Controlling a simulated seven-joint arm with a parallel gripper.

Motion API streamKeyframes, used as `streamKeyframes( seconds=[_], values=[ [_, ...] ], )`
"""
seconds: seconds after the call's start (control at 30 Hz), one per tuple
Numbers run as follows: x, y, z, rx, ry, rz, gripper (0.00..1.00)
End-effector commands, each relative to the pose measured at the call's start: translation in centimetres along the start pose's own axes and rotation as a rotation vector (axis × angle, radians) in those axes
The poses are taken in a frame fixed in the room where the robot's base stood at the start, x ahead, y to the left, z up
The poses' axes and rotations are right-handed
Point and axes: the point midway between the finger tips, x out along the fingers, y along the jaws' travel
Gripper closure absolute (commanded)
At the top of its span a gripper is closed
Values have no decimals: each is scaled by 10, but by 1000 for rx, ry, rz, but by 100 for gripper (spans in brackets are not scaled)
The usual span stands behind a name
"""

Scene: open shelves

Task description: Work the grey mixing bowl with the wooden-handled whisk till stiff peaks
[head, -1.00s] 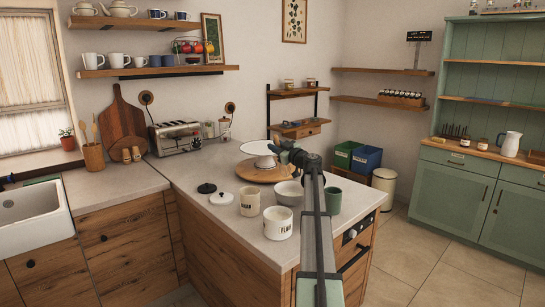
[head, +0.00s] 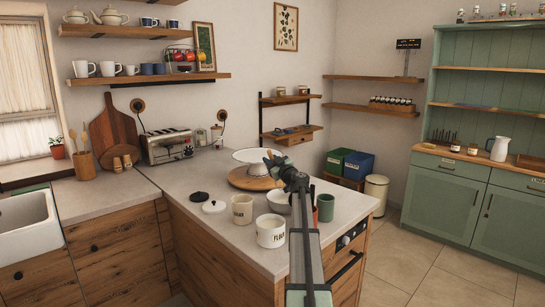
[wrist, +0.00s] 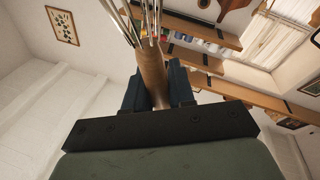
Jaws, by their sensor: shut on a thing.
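My gripper (wrist: 155,88) is shut on the wooden handle of the whisk (wrist: 151,72) in the wrist view. The whisk's metal wires rise past the top edge there, so their ends are cut off. In the head view my gripper (head: 273,160) is above the counter, in front of the white cake stand; the whisk cannot be made out clearly there. A pale grey-white bowl (head: 278,204) stands on the counter below and nearer than my gripper, partly hidden by my arm. Its inside is hard to see.
A flour canister (head: 271,234) and a sugar canister (head: 242,209) stand left of the bowl, a green cup (head: 326,208) to its right. A white cake stand (head: 246,156) is on a round wooden board (head: 243,180) behind. Lids lie left; the counter's front left is clear.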

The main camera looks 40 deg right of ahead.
Motion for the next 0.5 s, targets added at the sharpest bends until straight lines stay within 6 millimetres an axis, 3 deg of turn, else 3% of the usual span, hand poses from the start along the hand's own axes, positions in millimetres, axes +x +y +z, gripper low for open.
streamKeyframes(
  seconds=[0.17,0.5],
  values=[
    [-4,-13,8,0,0,-1,100],
    [-6,-12,35,0,0,0,100]
  ],
)
